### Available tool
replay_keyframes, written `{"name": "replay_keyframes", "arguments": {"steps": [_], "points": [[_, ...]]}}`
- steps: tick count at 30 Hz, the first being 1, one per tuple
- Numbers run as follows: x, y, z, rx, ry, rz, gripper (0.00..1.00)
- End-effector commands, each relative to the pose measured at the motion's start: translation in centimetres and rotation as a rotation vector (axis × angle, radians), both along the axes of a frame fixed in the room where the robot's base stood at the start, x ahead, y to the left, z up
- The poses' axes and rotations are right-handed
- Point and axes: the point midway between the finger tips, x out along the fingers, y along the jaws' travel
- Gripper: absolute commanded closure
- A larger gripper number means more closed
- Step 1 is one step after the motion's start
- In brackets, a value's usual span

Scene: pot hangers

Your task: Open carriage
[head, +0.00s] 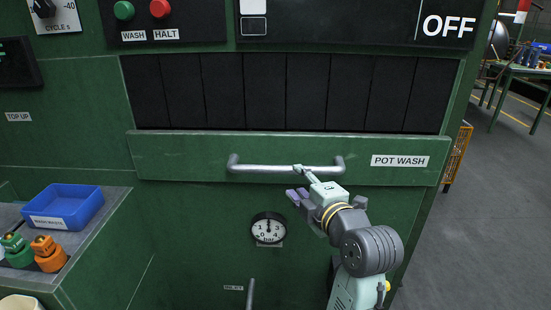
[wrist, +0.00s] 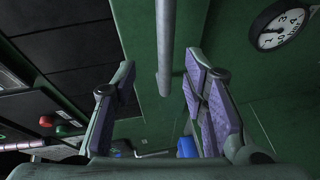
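The carriage front is a green panel (head: 180,155) labelled POT WASH, with a grey horizontal bar handle (head: 262,169) fixed across it. My gripper (head: 296,182) is at the right half of the handle, one finger at the bar's height and the other below it. In the wrist view the handle (wrist: 166,45) runs down between the tips of my open gripper (wrist: 160,66), with a gap on each side. Nothing is held. The exact depth of the bar between the fingers is hard to tell.
Dark hanging strips (head: 285,92) cover the opening above the panel. A round pressure gauge (head: 268,228) sits below the handle. A blue tray (head: 63,207) and orange and green fittings stand on a side shelf at left. Open floor (head: 480,210) lies at right.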

Motion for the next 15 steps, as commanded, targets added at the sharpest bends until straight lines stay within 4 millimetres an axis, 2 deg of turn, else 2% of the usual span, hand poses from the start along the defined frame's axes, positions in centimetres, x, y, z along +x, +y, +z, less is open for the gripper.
{"name": "replay_keyframes", "arguments": {"steps": [2, 5, 15], "points": [[-0.1, -0.8, -0.5, -0.025, 0.014, -0.003, 0.6], [0.6, -0.6, -0.7, -0.031, 0.017, -0.001, 0.6], [6.3, 2.0, -1.6, -0.028, 0.018, 0.001, 0.6]]}}
